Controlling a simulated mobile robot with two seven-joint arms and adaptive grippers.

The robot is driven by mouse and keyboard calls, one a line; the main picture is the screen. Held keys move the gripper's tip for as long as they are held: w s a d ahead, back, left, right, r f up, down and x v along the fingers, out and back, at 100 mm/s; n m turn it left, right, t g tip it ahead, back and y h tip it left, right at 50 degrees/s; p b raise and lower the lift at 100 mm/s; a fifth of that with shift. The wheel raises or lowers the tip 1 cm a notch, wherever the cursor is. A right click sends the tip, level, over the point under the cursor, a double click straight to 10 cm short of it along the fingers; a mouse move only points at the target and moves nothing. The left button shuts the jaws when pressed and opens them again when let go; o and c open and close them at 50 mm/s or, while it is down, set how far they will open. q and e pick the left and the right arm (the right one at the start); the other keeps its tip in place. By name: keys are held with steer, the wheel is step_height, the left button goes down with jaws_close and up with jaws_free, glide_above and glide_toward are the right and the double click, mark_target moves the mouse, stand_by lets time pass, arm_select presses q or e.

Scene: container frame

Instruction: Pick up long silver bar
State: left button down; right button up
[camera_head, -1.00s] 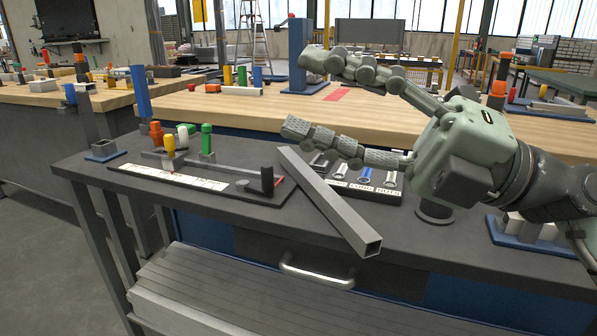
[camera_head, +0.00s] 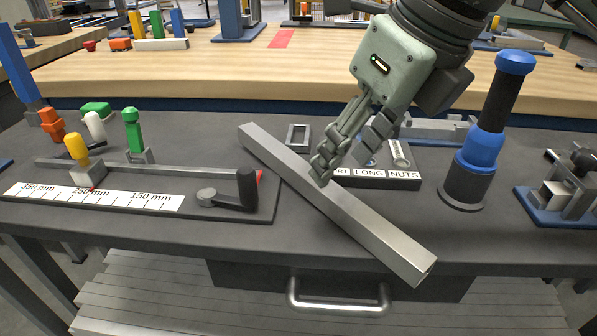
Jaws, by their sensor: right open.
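The long silver bar (camera_head: 345,212), a square hollow tube, lies diagonally on the dark workbench. Its near right end reaches the front edge of the bench, and its far left end lies beside the measuring jig. My right gripper (camera_head: 340,170) comes down from the upper right and points at the bar. Its fingers are open and empty, with the fingertips close over the middle of the bar. I cannot tell whether a finger touches it. The gripper hides part of the labelled parts tray behind. My left gripper is not in view.
The measuring jig (camera_head: 90,198) with its scale and handles stands left of the bar. The labelled tray (camera_head: 370,178) lies behind it. A blue-and-black upright tool (camera_head: 483,140) and a blue-based clamp (camera_head: 553,208) stand right. A drawer handle (camera_head: 338,306) is below the bench edge.

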mark_target(332, 190)
steer(key=x, duration=0.3)
steer(key=shift+d+f+p, duration=0.25)
steer(key=shift+f+p, duration=0.05)
steer(key=shift+f, duration=0.2)
steer(key=x, duration=0.2)
steer(key=shift+w+f, duration=0.2)
steer(key=shift+f, duration=0.1)
steer(key=shift+w+a+f, duration=0.1)
steer(key=shift+a+f, duration=0.05)
steer(key=shift+f, duration=0.3)
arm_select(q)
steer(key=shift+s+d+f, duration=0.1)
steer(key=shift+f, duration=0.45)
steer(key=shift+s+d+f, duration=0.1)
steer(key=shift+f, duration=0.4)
arm_select(e)
jaws_close()
